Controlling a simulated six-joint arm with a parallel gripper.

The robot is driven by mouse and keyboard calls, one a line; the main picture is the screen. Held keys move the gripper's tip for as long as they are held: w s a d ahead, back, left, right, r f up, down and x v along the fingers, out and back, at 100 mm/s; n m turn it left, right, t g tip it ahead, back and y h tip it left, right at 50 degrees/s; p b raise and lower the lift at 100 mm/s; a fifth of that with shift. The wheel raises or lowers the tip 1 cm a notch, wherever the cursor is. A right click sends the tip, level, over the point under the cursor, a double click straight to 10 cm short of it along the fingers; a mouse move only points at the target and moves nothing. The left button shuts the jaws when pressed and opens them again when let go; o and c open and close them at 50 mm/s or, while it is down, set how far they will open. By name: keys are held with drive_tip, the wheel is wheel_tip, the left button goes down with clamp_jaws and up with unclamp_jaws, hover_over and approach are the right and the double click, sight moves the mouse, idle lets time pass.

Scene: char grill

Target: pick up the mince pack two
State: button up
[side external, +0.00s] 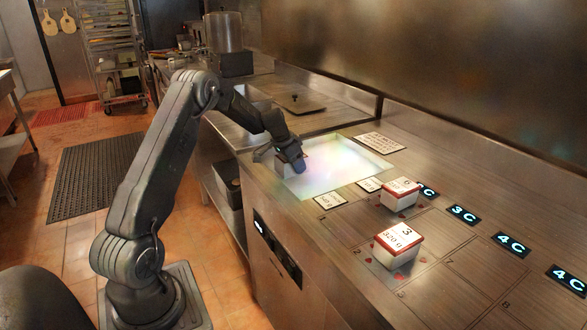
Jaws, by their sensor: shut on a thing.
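My gripper (290,157) is over the left part of the glowing white panel in the steel counter. It is shut on a mince pack (282,168), a pale tray mostly hidden by the fingers, whose number cannot be read. I cannot tell whether the pack touches the panel. A red-and-white mince pack marked 3 and 320 g (397,246) sits on the counter at the right. Another red-and-white pack (400,194) sits just behind it; its number is too small to read.
The glowing panel (345,166) is bare to the right of my gripper. Small printed cards (330,202) lie along its front, and a larger card (380,142) lies behind it. Lit temperature displays (463,214) line the back right. Marked counter spaces (470,275) at right are clear.

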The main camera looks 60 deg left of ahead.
wheel_tip(320, 180, up, 2)
drive_tip(key=shift+r, duration=0.1)
drive_tip(key=s+a+r, duration=0.5)
drive_tip(key=s+r, duration=0.1)
drive_tip(key=s, duration=0.4)
drive_tip(key=w+d+r, duration=0.2)
drive_tip(key=d, duration=1.1)
drive_tip(key=w+d+r, duration=0.2)
drive_tip(key=w+d, duration=0.1)
drive_tip(key=d, duration=0.9)
drive_tip(key=w+d+f, duration=0.1)
drive_tip(key=d+f, duration=0.1)
drive_tip(key=d, duration=0.1)
drive_tip(key=w+d+f, duration=0.2)
drive_tip(key=d, duration=0.2)
drive_tip(key=w+d+f, duration=0.2)
drive_tip(key=d, duration=0.1)
drive_tip(key=shift+w+d+f, duration=0.1)
drive_tip(key=shift+d+f, duration=0.05)
drive_tip(key=shift+d, duration=0.05)
drive_tip(key=shift+w+d+f, duration=0.2)
drive_tip(key=shift+d+f, duration=0.15)
drive_tip(key=shift+f, duration=1.85)
drive_tip(key=shift+f, duration=0.15)
